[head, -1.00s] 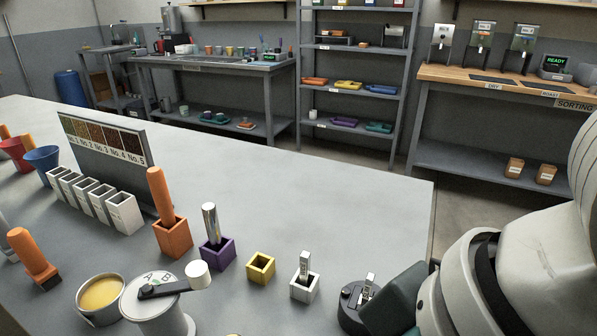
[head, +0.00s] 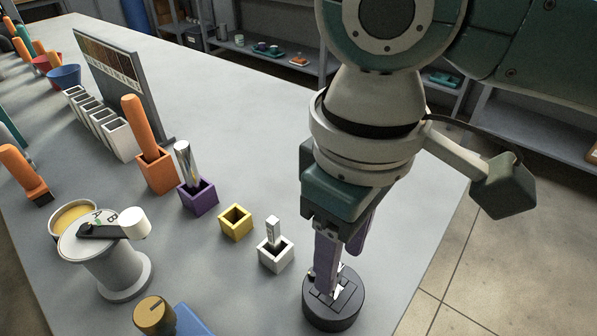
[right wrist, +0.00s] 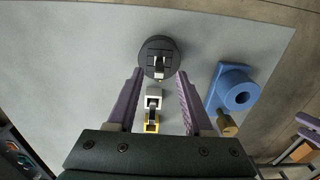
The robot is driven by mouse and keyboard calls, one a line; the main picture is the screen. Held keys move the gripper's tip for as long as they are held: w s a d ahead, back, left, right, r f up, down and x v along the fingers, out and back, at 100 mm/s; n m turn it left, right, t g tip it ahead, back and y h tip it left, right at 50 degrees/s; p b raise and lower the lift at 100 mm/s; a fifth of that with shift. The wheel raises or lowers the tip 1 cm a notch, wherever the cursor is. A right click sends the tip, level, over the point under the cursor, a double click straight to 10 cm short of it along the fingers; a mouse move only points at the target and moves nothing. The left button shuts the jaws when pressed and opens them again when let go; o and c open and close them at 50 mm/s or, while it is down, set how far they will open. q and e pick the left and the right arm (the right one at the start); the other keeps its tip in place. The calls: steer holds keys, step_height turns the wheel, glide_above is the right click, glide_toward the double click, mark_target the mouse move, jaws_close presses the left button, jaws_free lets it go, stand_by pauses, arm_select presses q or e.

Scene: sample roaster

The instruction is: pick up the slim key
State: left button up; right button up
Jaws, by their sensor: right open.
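A dark round base (head: 334,305) stands near the right table edge with an upright silver piece in it. I cannot tell for sure that this piece is the slim key. The silver piece (right wrist: 159,66) lies ahead of and between the fingers in the right wrist view. My right gripper (head: 340,262) points down over the base. Its purple fingers are apart, with nothing visibly held, and partly hide the piece in the head view. Another slim silver piece (head: 273,229) stands in a white square holder (head: 277,260) beside the base. Purple parts at the wrist view's right edge may be my left gripper.
A blue part (right wrist: 233,92) with a brass knob (right wrist: 228,126) stands near the base.

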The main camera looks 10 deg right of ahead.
step_height(320, 180, down, 4)
steer(key=shift+w+r+b, duration=0.1)
steer(key=shift+b, duration=0.25)
jaws_close()
stand_by(0.5)
